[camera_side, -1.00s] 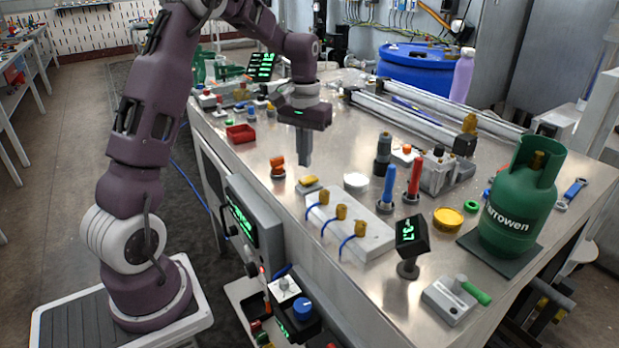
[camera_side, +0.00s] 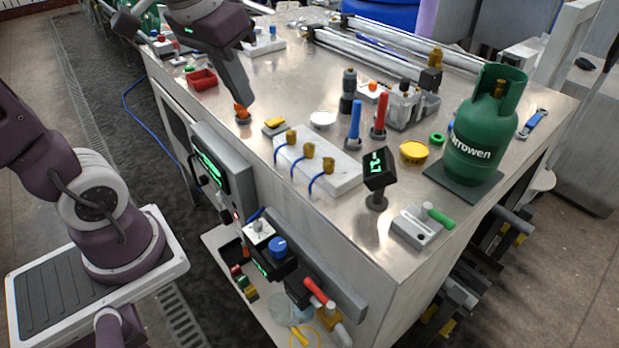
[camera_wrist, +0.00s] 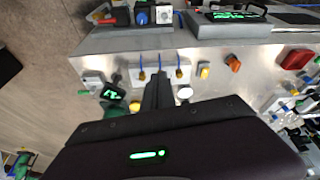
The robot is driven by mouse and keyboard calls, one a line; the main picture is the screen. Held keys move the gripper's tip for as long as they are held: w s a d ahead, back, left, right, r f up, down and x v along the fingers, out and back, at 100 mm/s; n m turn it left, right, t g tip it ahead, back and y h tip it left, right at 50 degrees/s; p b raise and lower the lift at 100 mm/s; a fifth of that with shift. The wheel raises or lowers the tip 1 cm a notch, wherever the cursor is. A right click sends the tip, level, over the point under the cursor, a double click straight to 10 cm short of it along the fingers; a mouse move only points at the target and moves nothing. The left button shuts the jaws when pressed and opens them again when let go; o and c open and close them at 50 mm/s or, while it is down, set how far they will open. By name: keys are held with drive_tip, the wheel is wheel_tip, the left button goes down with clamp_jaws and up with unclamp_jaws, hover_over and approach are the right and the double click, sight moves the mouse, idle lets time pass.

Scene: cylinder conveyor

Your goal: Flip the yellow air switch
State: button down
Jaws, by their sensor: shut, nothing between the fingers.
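A small yellow switch (camera_side: 275,123) on a pale base sits on the metal bench top, left of the white block with brass fittings. It also shows in the wrist view (camera_wrist: 204,71), right of my fingers. An orange switch (camera_side: 242,113) stands left of and behind it, and shows in the wrist view (camera_wrist: 233,63). My gripper (camera_side: 241,97) is shut and empty, tilted, with its fingertips just above or behind the orange switch in the side view; contact cannot be told. In the wrist view my fingers (camera_wrist: 158,80) point toward the brass fittings, apart from the yellow switch.
The white block (camera_side: 330,172) carries brass fittings with blue hoses. A small display (camera_side: 378,170) stands at the front edge. Blue (camera_side: 355,122) and red (camera_side: 380,112) upright handles, a yellow lid (camera_side: 414,151) and a green gas bottle (camera_side: 480,130) stand to the right.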

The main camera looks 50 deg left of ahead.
drive_tip(key=s+d+f+m+t, duration=0.1)
drive_tip(key=s+d, duration=0.3)
drive_tip(key=s, duration=0.5)
drive_tip(key=shift+f+m+t+h, duration=0.3)
drive_tip(key=shift+f+m+t, duration=0.15)
drive_tip(key=shift+f, duration=0.25)
drive_tip(key=shift+a+r, duration=0.1)
drive_tip(key=w+a+r+g, duration=0.2)
drive_tip(key=w+a+r, duration=0.15)
drive_tip(key=w, duration=0.45)
drive_tip(key=g, duration=0.4)
hover_over(278, 119)
wheel_tip(278, 119, down, 4)
drive_tip(key=shift+f, duration=0.1)
wheel_tip(278, 119, down, 14)
